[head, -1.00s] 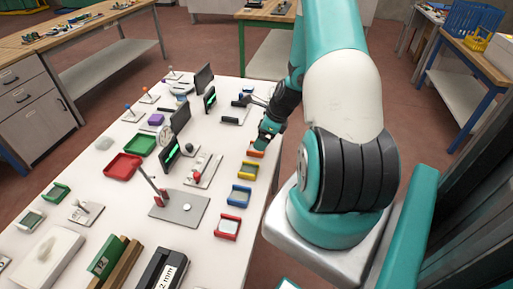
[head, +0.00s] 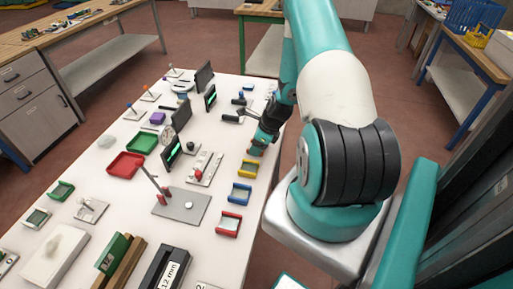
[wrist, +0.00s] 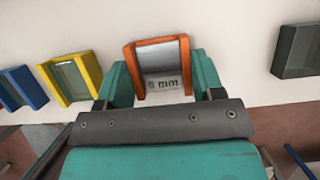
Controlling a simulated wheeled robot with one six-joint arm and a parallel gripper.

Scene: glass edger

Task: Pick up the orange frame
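The orange frame (wrist: 131,70) shows in the wrist view, standing on the white table with its pale plate marked "6 mm". My gripper (wrist: 160,78) has its two teal fingers apart, one along each side of the frame. They lie very close to its side bars, and I cannot tell whether they press on it. In the head view my gripper (head: 258,147) is low at the table's right edge and mostly hides the orange frame.
The yellow frame (wrist: 70,78) and the blue frame (wrist: 22,88) stand left of the orange one in the wrist view. A dark frame (wrist: 297,50) stands to the right. A red frame (head: 228,224) is nearer on the white table (head: 215,265).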

